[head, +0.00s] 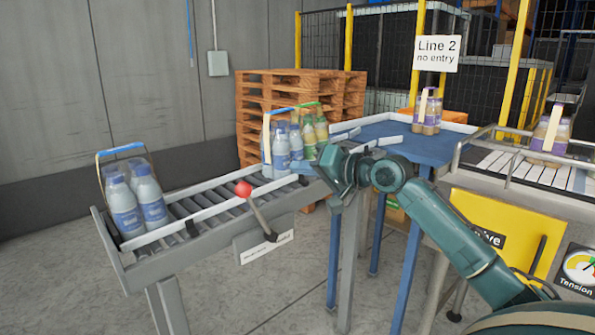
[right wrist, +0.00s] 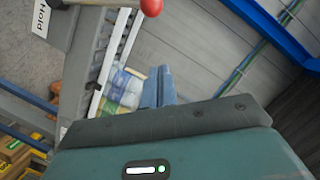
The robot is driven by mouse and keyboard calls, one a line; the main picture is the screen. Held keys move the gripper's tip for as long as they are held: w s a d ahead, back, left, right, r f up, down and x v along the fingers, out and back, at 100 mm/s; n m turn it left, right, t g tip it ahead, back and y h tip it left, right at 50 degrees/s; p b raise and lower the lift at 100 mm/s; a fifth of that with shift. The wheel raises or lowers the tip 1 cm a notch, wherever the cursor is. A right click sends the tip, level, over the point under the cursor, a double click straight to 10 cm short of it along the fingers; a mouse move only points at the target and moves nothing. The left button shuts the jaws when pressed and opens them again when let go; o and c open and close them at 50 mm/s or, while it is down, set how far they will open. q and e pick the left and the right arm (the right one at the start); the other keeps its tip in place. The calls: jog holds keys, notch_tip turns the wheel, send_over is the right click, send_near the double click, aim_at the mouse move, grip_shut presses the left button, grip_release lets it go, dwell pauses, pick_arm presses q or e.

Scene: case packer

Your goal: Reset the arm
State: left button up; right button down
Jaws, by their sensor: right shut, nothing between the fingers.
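My right arm reaches in from the lower right in the head view. Its gripper (head: 331,158) is beside the inner end of the roller conveyor, in front of the blue table. In the right wrist view the two blue-grey fingers (right wrist: 160,88) are together, with nothing between them. A lever with a red knob (head: 243,188) stands at the near side of the roller conveyor (head: 185,208). The red knob also shows at the top of the right wrist view (right wrist: 151,7). My left gripper is not in view.
Blue-labelled bottles in a carrier (head: 135,200) stand at the conveyor's left end. More blue-labelled bottles (head: 283,145) and green ones (head: 313,132) are near the gripper. Purple-labelled packs stand on the blue table (head: 385,130) and right conveyor (head: 525,165). Pallets (head: 262,108) are stacked behind.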

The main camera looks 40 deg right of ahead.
dwell(0.4)
jog(key=s+a+f+n+g, duration=0.15)
jog(key=a+f, duration=0.25)
jog(key=f, duration=0.6)
jog(key=s+a+f+n+g+h, duration=0.1)
jog(key=s+a+f, duration=0.25)
jog(key=f, duration=0.65)
jog(key=s+a+f+n+g, duration=0.15)
jog(key=a+f, duration=0.25)
jog(key=f, duration=0.6)
jog(key=s+a+f+n, duration=0.2)
jog(key=s+a+f, duration=0.4)
jog(key=s+a, duration=0.2)
jog(key=s+a+f+n, duration=0.3)
jog(key=s+a+f, duration=0.2)
jog(key=s+a, duration=0.3)
jog(key=shift+s+a+f+n+g, duration=0.3)
jog(key=shift+s+f+g, duration=0.1)
jog(key=shift+s, duration=0.6)
